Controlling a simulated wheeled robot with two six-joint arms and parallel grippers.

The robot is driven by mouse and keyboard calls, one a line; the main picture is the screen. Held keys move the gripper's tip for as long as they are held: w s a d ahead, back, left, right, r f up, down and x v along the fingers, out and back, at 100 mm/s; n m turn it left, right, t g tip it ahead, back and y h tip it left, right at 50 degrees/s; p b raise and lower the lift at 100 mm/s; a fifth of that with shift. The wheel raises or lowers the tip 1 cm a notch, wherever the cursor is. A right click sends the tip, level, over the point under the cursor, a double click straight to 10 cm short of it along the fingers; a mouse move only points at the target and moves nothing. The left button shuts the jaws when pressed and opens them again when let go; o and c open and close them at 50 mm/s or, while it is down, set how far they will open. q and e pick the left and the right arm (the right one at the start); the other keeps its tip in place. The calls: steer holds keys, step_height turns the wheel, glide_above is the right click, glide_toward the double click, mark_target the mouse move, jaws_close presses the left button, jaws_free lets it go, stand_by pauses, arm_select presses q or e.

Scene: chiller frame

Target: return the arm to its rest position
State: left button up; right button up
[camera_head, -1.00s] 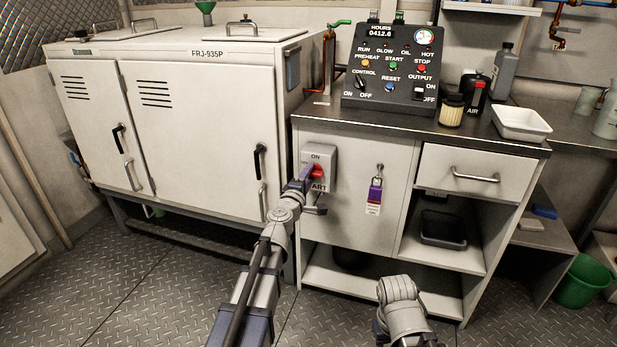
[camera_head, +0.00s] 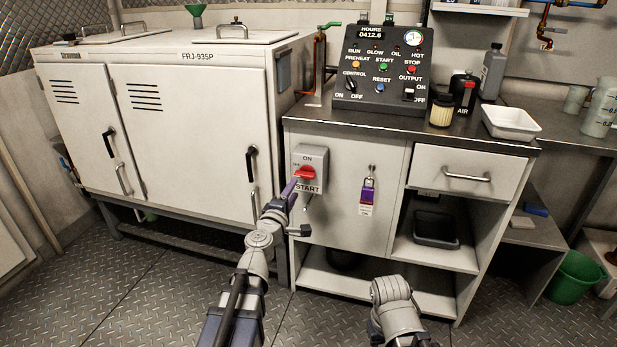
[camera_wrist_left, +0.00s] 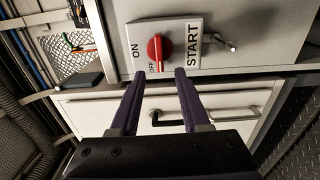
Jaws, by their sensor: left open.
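My left gripper (camera_head: 289,188) is in front of the lower left of the switch box on the cabinet front. In the left wrist view its two purple fingers (camera_wrist_left: 159,76) are apart with nothing between them. The switch box (camera_head: 320,170) is grey-white and marked ON and START. Its red rotary handle (camera_head: 305,173) also shows in the left wrist view (camera_wrist_left: 158,47), just beyond the fingertips and apart from them. A grey arm link of mine (camera_head: 392,300) shows at the bottom right of centre. My right gripper is not in view.
A control panel (camera_head: 382,65) stands on the counter, with a white tray (camera_head: 511,122) at its right. A purple padlock (camera_head: 368,190) hangs on the cabinet door. The big white chiller (camera_head: 190,130) fills the left. Open metal floor (camera_head: 160,290) lies in front.

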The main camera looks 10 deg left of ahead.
arm_select(q)
steer(key=s+d+f+m+g+h, duration=0.25)
steer(key=d+m, duration=0.25)
steer(key=d, duration=0.3)
steer(key=s+d+f+m+g+h, duration=0.25)
steer(key=d+m+h, duration=0.2)
steer(key=d, duration=0.45)
steer(key=s+d+f+m+g, duration=0.5)
steer(key=s+d+f+m, duration=0.1)
steer(key=d+f, duration=0.1)
steer(key=s+a+f+m+g+y, duration=0.3)
steer(key=s+f+g+y, duration=0.15)
steer(key=s, duration=0.35)
steer(key=s+a+f+m+g+y, duration=0.25)
steer(key=s+f+g+y, duration=0.2)
steer(key=s, duration=0.35)
step_height(320, 180, up, 38)
steer(key=p, duration=3.9)
steer(key=shift+s+a+m+t, duration=0.25)
steer(key=shift+s+m+t, duration=0.05)
steer(key=shift+s+t, duration=0.1)
steer(key=shift+a, duration=0.1)
